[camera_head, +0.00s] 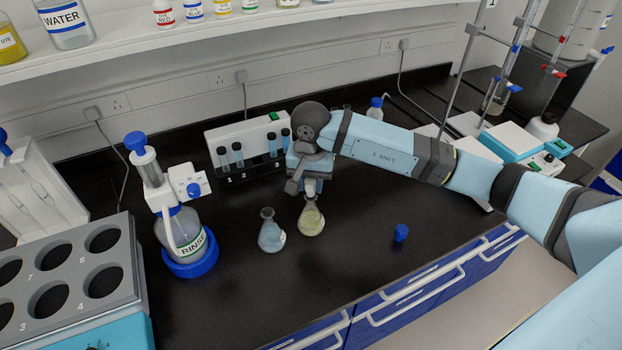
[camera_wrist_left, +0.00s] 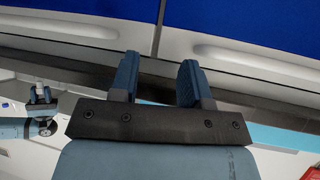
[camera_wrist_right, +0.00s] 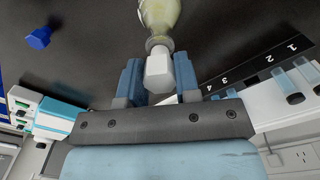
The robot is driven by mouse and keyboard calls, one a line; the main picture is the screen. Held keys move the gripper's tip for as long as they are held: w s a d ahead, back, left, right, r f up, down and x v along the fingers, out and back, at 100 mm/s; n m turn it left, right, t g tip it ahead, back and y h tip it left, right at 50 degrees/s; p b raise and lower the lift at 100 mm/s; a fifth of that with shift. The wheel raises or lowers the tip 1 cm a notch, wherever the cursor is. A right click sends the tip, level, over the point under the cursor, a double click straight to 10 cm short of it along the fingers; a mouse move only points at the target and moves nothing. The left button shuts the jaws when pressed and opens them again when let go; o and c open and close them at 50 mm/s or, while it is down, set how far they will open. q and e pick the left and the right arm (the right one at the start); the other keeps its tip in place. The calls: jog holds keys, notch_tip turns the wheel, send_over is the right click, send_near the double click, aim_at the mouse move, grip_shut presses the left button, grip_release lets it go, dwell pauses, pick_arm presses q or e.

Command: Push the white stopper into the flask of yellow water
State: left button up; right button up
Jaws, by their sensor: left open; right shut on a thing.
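The flask of yellow water (camera_head: 311,219) stands upright on the black bench; it also shows at the top of the right wrist view (camera_wrist_right: 160,16). The white stopper (camera_wrist_right: 158,70) is in line with the flask's mouth and appears to touch it; how deep it sits I cannot tell. My right gripper (camera_head: 309,178) is above the flask, shut on the white stopper, with a finger on each side (camera_wrist_right: 158,80). My left gripper (camera_wrist_left: 156,78) is open and empty, before blue drawer fronts; it is outside the head view.
A flask of bluish liquid (camera_head: 271,236) stands close left of the yellow one. A blue stopper (camera_head: 401,232) lies to the right. The rinse bottle (camera_head: 185,233) is on the left, and a test tube rack (camera_head: 244,145) is behind. The bench front is clear.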

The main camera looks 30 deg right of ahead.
jog(key=shift+b, duration=0.65)
dwell(1.5)
jog(key=shift+f+b, duration=1.15)
jog(key=shift+f, duration=0.1)
dwell(0.4)
jog(key=o, duration=1)
jog(key=shift+c, duration=0.2)
notch_tip(320, 180, up, 14)
jog(key=shift+b, duration=0.45)
jog(key=shift+f, duration=0.1)
